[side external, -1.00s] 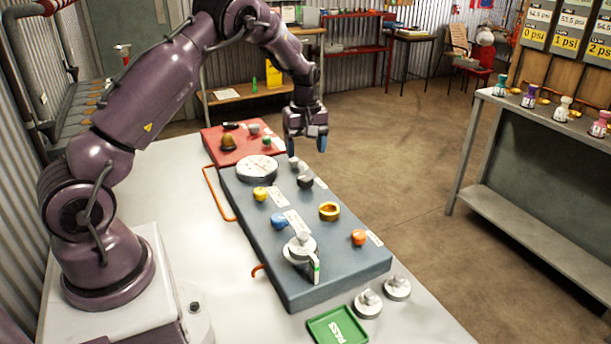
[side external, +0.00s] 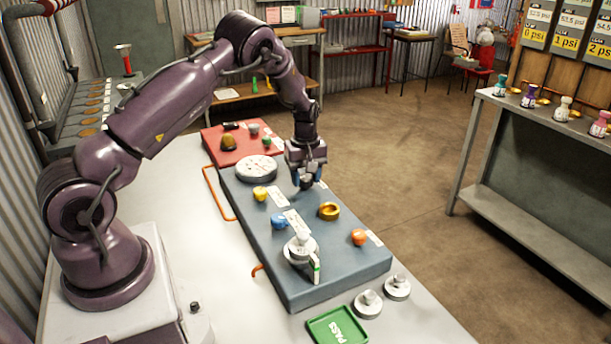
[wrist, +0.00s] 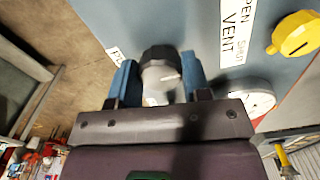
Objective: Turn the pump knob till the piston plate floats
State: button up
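The pump knob (wrist: 158,55), dark grey with a white mark, is between my two fingers in the wrist view. A partly covered label starting with "P" (wrist: 115,55) lies beside it. My gripper (side external: 305,184) points down over the blue-grey panel (side external: 335,265) and hides most of the knob in the side view. Its blue fingertips (wrist: 158,82) are open around the knob, with slim gaps seeming to show on both sides. A silver round plate (side external: 300,247), apparently the piston plate, sits at the panel's near end beside an upright marker with a green band (side external: 316,268).
The panel also bears a white dial (side external: 256,169), yellow knob (side external: 260,193), blue knob (side external: 279,221), brass ring (side external: 329,211) and orange knob (side external: 358,237). A red panel (side external: 222,152) lies behind. Two silver weights (side external: 368,304) and a green PASS tray (side external: 338,326) are in front.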

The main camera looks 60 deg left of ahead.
jog(key=shift+c, duration=1)
jog(key=shift+m, duration=0.3)
jog(key=m, duration=0.3)
jog(key=shift+m, duration=1.9)
jog(key=shift+r, duration=0.1)
jog(key=o, duration=0.9)
jog(key=shift+o, duration=0.2)
